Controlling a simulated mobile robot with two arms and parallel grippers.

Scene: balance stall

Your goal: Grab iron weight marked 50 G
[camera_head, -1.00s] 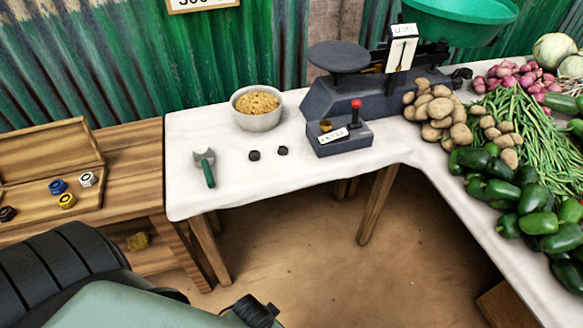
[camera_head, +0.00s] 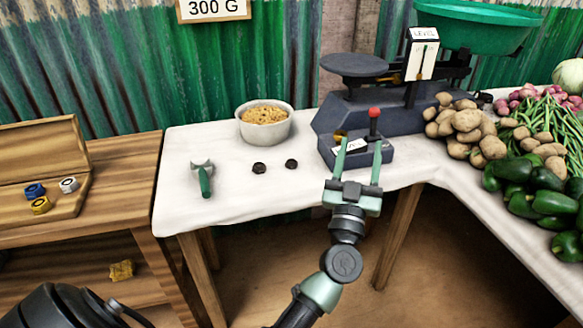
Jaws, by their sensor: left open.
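Two small dark round weights lie on the white-covered table: a left dark weight (camera_head: 259,168) and a right dark weight (camera_head: 291,164). Any marking on them is too small to read, so I cannot tell which is 50 G. My left gripper (camera_head: 360,148) is open and empty, with fingers pointing away from me. It shows to the right of both weights, in front of the scale's base. In the wooden box at left are a blue weight (camera_head: 35,191), a yellow weight (camera_head: 40,205) and a white weight (camera_head: 68,185). My right gripper is out of view.
A green-handled scoop (camera_head: 205,181) lies left of the dark weights. A bowl of grain (camera_head: 265,124) stands behind them. The dark balance scale (camera_head: 352,108) with its red-knobbed lever is behind my gripper. Potatoes (camera_head: 465,125) and peppers (camera_head: 540,203) fill the right side.

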